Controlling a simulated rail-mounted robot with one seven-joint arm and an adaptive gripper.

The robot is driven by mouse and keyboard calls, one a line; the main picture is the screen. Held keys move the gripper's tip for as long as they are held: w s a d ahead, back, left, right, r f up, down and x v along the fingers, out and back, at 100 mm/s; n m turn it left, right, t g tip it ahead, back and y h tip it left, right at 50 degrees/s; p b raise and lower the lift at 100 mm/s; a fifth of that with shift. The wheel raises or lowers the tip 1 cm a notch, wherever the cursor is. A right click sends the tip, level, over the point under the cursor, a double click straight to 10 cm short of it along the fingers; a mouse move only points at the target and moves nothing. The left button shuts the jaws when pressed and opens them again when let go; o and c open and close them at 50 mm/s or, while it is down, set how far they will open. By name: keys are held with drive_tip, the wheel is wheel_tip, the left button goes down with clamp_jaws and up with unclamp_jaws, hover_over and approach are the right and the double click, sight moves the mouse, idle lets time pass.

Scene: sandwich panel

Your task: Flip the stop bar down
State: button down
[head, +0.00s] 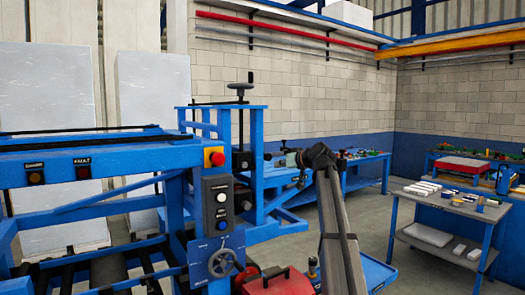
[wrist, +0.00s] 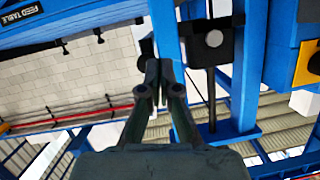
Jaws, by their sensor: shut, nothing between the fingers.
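My gripper (wrist: 161,80) shows in the wrist view with its two dark fingers closed together and nothing between them. The fingertips appear in front of or close beside a blue upright (wrist: 166,30); I cannot tell if they touch. A thin black bar (head: 78,131) lies along the top of the blue machine at left in the head view. I cannot tell whether it is the stop bar. No other bar is clearly marked as one.
A red toolbox (head: 280,282) sits low beside my arm. A grey cart (head: 440,205) stands at right, with open floor before it. A FEED TABLE sign (wrist: 22,14) shows in the wrist view.

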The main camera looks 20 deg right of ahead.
drive_tip(key=d+r+t, duration=0.1)
drive_tip(key=d+r, duration=0.3)
drive_tip(key=r, duration=0.5)
drive_tip(key=shift+r+m+t, duration=0.3)
drive_tip(key=shift+r+t, duration=0.1)
drive_tip(key=w+a+f+p, duration=0.3)
drive_tip(key=w+f+p, duration=0.2)
drive_tip(key=w, duration=0.4)
drive_tip(key=shift+w+f+p, duration=0.3)
drive_tip(key=shift+w+p, duration=0.05)
drive_tip(key=shift+p, duration=0.15)
drive_tip(key=shift+a+f, duration=0.1)
drive_tip(key=shift+f, duration=0.05)
